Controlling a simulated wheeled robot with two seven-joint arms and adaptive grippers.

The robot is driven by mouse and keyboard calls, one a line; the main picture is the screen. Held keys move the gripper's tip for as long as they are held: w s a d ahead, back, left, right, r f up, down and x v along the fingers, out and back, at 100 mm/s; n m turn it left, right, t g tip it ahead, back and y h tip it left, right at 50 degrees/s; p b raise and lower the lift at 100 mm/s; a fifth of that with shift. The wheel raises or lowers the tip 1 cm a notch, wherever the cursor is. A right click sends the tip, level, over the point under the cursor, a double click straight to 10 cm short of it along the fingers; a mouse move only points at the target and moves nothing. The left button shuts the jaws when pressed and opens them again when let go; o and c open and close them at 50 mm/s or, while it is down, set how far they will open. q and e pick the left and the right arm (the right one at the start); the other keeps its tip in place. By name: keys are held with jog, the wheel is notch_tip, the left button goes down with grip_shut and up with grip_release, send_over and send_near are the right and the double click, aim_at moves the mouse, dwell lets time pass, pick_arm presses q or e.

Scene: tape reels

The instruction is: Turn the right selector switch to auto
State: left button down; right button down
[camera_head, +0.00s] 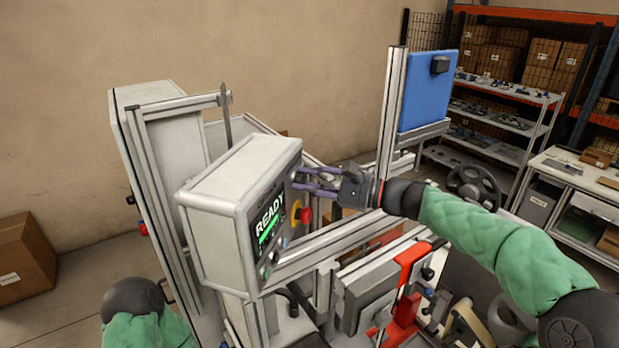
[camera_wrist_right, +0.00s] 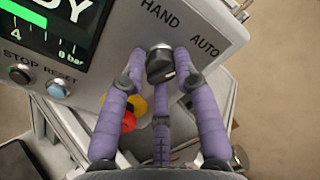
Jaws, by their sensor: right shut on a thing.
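The selector switch (camera_wrist_right: 160,66) is a black knob with a silver collar on the grey control panel (camera_wrist_right: 118,48). The labels HAND and AUTO stand above it in the right wrist view. My right gripper (camera_wrist_right: 160,82) has its purple-wrapped fingers closed around the knob. The fingers hide part of the knob, and I cannot tell exactly which label it points to. In the head view my right gripper (camera_head: 302,181) reaches the panel from the right, at its upper right corner. My left arm shows only at the bottom left, with its gripper out of view.
The panel has a READY display (camera_head: 268,225) and a red emergency stop on yellow (camera_head: 305,216) just below my right gripper. Aluminium framing and a blue board (camera_head: 428,90) stand nearby.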

jog(key=shift+r+m+p, duration=0.1)
jog(key=shift+m+p, duration=0.35)
jog(key=shift+m, duration=0.65)
jog(key=c, duration=1)
grip_release()
jog(key=shift+a, duration=0.1)
jog(key=shift+o, duration=0.2)
jog(key=v, duration=1.2)
